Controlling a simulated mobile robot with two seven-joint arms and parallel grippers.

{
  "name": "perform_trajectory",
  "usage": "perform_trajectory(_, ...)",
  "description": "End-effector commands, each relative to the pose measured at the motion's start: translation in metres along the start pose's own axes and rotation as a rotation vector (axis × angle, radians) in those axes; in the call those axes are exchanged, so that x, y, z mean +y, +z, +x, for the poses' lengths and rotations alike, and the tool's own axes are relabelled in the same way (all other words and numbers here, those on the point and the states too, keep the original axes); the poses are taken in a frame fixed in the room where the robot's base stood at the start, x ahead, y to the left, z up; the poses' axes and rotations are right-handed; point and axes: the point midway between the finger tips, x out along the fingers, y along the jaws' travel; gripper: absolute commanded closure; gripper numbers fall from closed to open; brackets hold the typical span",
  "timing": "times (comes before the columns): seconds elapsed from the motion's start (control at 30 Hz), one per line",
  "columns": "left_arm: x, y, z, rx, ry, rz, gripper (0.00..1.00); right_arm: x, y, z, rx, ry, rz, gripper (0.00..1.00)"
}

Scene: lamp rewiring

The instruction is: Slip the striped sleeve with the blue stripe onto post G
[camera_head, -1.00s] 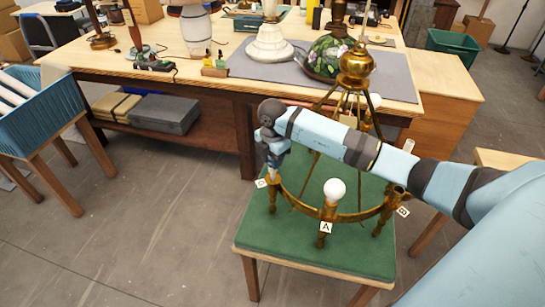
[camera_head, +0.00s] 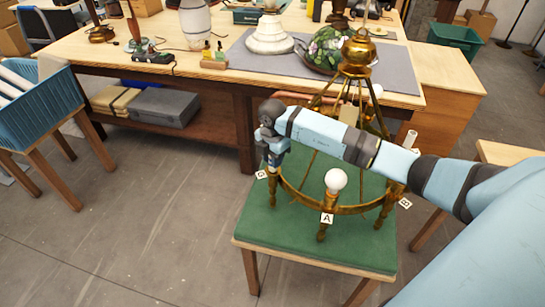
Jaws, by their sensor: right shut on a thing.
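The brass chandelier frame (camera_head: 357,210) stands on a green-topped stool. My right gripper (camera_head: 273,163) points down over its left post (camera_head: 272,193), beside a small tag (camera_head: 262,174) that I take for G, though the letter is too small to be sure. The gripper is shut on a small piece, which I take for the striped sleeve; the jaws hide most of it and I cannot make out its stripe. The gripper is close above the post top; I cannot tell whether the sleeve is around the post. My left gripper is not in view.
Post A, with its tag (camera_head: 327,218), carries a white bulb (camera_head: 337,180). Tag B (camera_head: 405,203) is at the right. My right arm crosses in front of the ring. A workbench (camera_head: 215,76) with lamps stands behind, and a blue crate (camera_head: 42,118) at left.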

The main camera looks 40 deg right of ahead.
Motion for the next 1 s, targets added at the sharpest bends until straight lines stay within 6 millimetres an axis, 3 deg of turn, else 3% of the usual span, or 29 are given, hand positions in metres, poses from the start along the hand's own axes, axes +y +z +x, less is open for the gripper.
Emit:
perform_trajectory(0.77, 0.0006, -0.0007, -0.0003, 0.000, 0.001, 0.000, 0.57, 0.0000, 0.0003, 0.0023, 0.000, 0.000, 0.001, 0.94)
perform_trajectory(0.8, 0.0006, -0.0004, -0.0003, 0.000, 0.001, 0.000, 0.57, 0.0000, 0.0003, 0.0023, 0.000, 0.000, 0.001, 0.68)
perform_trajectory(0.9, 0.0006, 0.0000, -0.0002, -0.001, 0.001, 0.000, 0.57, 0.0001, 0.0002, 0.0023, 0.000, 0.000, 0.000, 0.45)
perform_trajectory(1.0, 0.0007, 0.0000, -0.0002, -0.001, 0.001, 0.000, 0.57, 0.0001, 0.0002, 0.0023, 0.000, 0.000, 0.000, 0.43)
